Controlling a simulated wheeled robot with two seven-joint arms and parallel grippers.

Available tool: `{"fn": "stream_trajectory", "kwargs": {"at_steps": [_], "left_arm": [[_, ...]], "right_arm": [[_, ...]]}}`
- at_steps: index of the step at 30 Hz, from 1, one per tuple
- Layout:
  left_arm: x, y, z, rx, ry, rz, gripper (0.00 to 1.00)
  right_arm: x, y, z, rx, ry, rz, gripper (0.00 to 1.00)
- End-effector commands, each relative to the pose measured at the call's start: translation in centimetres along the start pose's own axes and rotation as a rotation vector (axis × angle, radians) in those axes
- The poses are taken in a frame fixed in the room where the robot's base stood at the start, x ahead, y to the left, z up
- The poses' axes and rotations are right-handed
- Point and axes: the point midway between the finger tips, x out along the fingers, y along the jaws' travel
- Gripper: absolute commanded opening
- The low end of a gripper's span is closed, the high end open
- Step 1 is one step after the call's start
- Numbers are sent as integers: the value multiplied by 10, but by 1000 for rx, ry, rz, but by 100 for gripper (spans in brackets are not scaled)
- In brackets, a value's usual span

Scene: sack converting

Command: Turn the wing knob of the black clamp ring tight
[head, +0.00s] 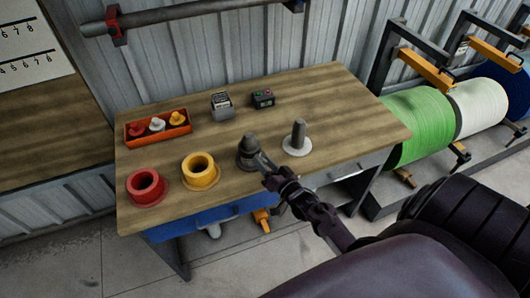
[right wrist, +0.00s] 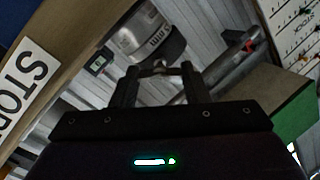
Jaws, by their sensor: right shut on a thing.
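The black clamp ring (head: 248,158) stands on the wooden table, around or at the foot of a dark upright piece; I cannot tell its exact fit. My right gripper (head: 263,163) reaches in from the lower right and its fingertips are at the ring's right side. In the right wrist view, the right gripper (right wrist: 159,70) is shut on a small part, apparently the wing knob (right wrist: 159,66), just in front of a grey and dark cylindrical body (right wrist: 145,35). The fingers hide most of the knob. My left gripper is not in view.
A yellow ring (head: 185,170) and a red ring (head: 133,188) stand to the left. A grey post on a pale disc (head: 297,149) is close on the right. An orange tray (head: 133,142) with knobs and two small devices (head: 221,106) (head: 263,99) are behind. The table's right end is clear.

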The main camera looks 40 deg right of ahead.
Motion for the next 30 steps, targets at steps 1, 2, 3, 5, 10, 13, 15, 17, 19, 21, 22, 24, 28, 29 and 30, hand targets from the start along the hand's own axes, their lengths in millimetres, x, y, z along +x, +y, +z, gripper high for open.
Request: {"fn": "stream_trajectory", "kwargs": {"at_steps": [1, 2, 3, 5, 10, 13, 15, 17, 19, 21, 22, 24, 28, 29, 30], "left_arm": [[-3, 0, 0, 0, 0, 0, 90], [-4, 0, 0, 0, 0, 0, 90], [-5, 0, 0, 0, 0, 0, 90], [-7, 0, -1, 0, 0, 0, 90], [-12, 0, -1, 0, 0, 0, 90], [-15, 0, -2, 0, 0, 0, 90], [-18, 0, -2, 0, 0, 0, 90], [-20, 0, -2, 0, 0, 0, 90], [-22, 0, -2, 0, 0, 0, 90], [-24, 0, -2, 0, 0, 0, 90], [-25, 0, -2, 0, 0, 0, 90], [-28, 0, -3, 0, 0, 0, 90], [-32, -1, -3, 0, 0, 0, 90], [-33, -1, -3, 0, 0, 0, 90], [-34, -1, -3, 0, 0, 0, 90]], "right_arm": [[0, -1, 1, 49, -3, 2, 19], [0, -1, 1, 78, -3, 2, 19], [0, -1, 1, 116, -3, 2, 19], [0, -1, 1, 173, -4, 2, 19], [0, -1, 1, 334, -3, 3, 19], [0, -1, 1, 429, -3, 3, 19], [-1, -1, 2, 496, -4, 3, 19], [0, -1, 1, 553, -4, 3, 19], [0, -1, 1, 620, -4, 3, 19], [0, -1, 1, 685, -3, 3, 19], [0, -1, 1, 715, -3, 3, 19], [0, -1, 1, 781, -3, 4, 19], [0, -1, 1, 905, -3, 4, 19], [0, -1, 1, 933, -3, 3, 19], [0, -1, 1, 970, -3, 3, 19]]}}
